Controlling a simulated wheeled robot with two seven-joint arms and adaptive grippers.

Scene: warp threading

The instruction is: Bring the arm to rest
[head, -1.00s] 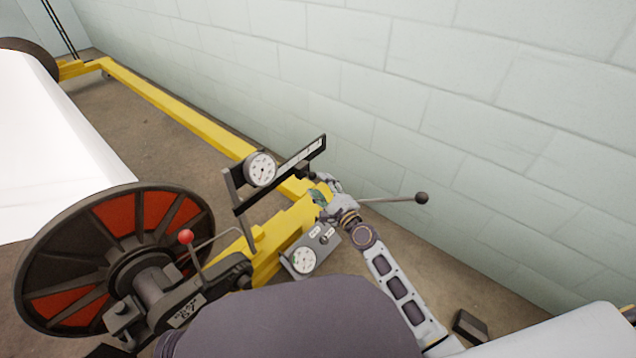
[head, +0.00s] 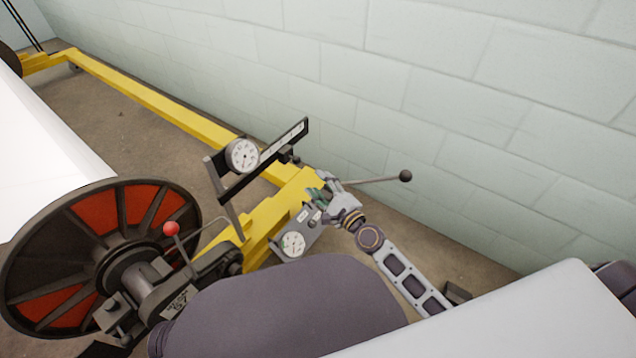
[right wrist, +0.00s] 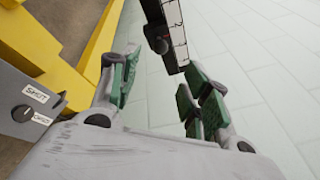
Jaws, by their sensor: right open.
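My right gripper (head: 328,195) is at the yellow frame's near end, beside the base of a lever (head: 378,181) with a black ball knob. In the right wrist view my right gripper (right wrist: 160,88) shows its green-padded fingers spread apart, with only pale wall between them. A black bar with a white scale (right wrist: 175,30) shows just beyond the fingertips. I cannot tell whether the fingers touch anything. My right arm (head: 403,272) reaches up from the lower right. My left gripper is not in view.
The yellow frame (head: 150,97) runs along the block wall (head: 450,80). A dial gauge (head: 242,155) stands by the bar, and a grey panel with a dial (head: 293,244) sits below my gripper. A large black-and-red wheel (head: 60,235) and white roll (head: 40,150) are at left.

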